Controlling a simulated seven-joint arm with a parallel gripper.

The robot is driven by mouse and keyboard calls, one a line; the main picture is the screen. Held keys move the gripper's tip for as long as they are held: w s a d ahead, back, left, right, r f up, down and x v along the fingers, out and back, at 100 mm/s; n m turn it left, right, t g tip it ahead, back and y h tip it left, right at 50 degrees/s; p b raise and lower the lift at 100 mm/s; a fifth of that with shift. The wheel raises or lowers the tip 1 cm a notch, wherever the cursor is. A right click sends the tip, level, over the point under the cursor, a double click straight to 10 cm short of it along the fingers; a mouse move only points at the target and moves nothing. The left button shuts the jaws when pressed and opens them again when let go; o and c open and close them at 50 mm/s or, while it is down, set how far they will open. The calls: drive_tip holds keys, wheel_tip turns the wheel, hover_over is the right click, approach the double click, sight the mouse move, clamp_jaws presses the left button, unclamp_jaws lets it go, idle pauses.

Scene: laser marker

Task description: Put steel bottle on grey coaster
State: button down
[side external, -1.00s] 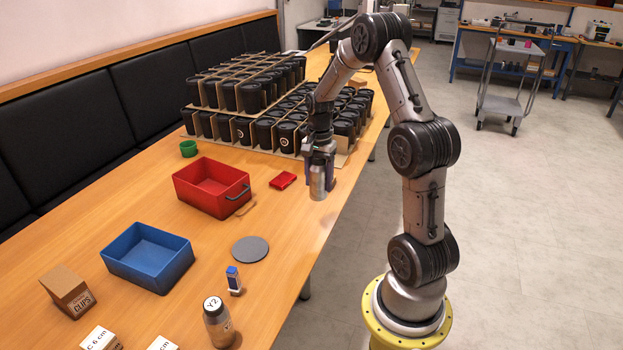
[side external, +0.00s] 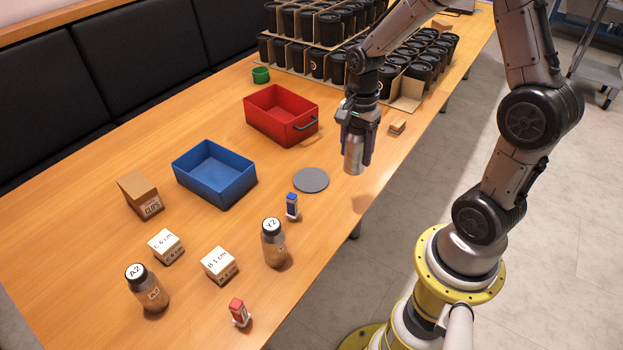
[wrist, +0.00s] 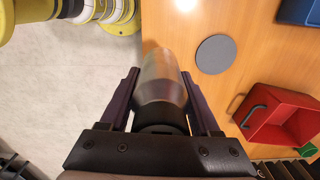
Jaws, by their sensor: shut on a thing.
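My gripper (side external: 356,148) is shut on the steel bottle (side external: 354,158), which hangs upright between the fingers above the table near its right edge. In the wrist view the bottle (wrist: 160,82) sits between both fingers (wrist: 162,96), its dark cap end toward the palm. The grey coaster (side external: 311,180) is a flat round disc on the table, to the left of and nearer the camera than the bottle. It is bare. The coaster (wrist: 215,54) also shows in the wrist view, to the right of the bottle and apart from it.
A red bin (side external: 281,117) and a blue bin (side external: 214,174) stand left of the gripper. A small blue-topped item (side external: 292,206) and a bottle marked Y2 (side external: 274,243) stand just in front of the coaster. Stacked black cups (side external: 325,38) fill the back.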

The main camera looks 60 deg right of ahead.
drive_tip(key=shift+w+a+r+n, duration=0.1)
drive_tip(key=shift+w+a+n, duration=0.1)
drive_tip(key=shift+a, duration=0.25)
drive_tip(key=shift+w+a+r+n, duration=0.1)
drive_tip(key=shift+w+a+n, duration=0.1)
drive_tip(key=shift+a, duration=0.25)
drive_tip(key=w+d+f, duration=0.3)
drive_tip(key=w+f, duration=0.1)
drive_tip(key=w, duration=0.5)
approach(311, 179)
drive_tip(key=shift+s+a+f, duration=0.1)
drive_tip(key=shift+s+f, duration=0.1)
drive_tip(key=shift+s, duration=0.1)
drive_tip(key=shift+w+f, duration=0.2)
drive_tip(key=shift+f, duration=1.55)
drive_tip(key=shift+f, duration=0.15)
drive_tip(key=shift+c, duration=0.6)
unclamp_jaws()
